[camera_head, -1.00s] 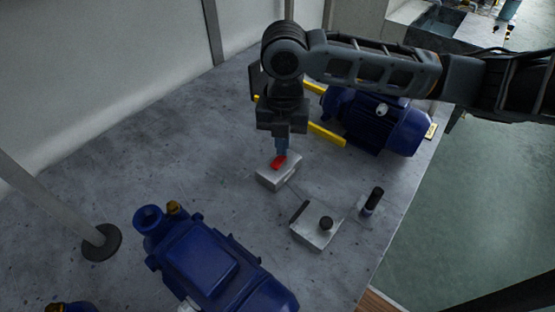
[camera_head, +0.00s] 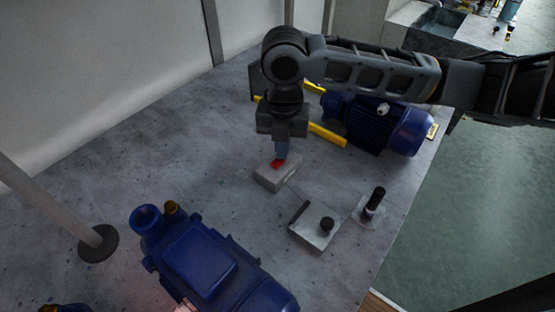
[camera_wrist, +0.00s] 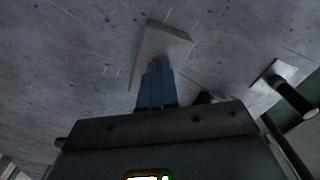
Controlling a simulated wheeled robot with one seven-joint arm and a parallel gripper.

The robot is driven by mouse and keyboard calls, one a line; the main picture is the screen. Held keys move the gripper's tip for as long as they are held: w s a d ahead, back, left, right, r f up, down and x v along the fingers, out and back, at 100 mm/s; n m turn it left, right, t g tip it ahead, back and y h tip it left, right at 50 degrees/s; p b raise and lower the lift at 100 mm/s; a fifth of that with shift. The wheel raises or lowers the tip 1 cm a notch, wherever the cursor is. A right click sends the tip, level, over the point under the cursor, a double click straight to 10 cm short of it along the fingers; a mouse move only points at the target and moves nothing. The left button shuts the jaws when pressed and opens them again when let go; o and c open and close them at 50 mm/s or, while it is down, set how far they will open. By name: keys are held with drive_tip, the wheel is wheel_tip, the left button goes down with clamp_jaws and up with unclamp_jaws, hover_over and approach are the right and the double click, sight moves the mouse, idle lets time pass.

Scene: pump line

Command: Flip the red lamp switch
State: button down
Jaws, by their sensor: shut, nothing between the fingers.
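The red lamp switch (camera_head: 276,164) sits on top of a pale grey block-shaped box (camera_head: 270,180) on the table. My gripper (camera_head: 281,155) points down with its blue-grey fingers shut and empty. Its tips are at the red switch and appear to touch it, partly covering it. In the wrist view, a small bit of the red switch (camera_wrist: 157,59) shows just past the shut fingertips (camera_wrist: 158,68), over the pale box (camera_wrist: 176,43). The rocker's tilt cannot be made out.
A blue motor (camera_head: 380,125) with yellow bars (camera_head: 327,134) stands behind. A blue pump (camera_head: 210,265) is in front. A plate with a black knob (camera_head: 318,232) and a dark upright cylinder (camera_head: 374,201) are to the right. A post (camera_head: 60,210) stands at left.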

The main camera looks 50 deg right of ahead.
drive_tip(key=shift+r+p, duration=2.6)
drive_tip(key=shift+r, duration=0.9)
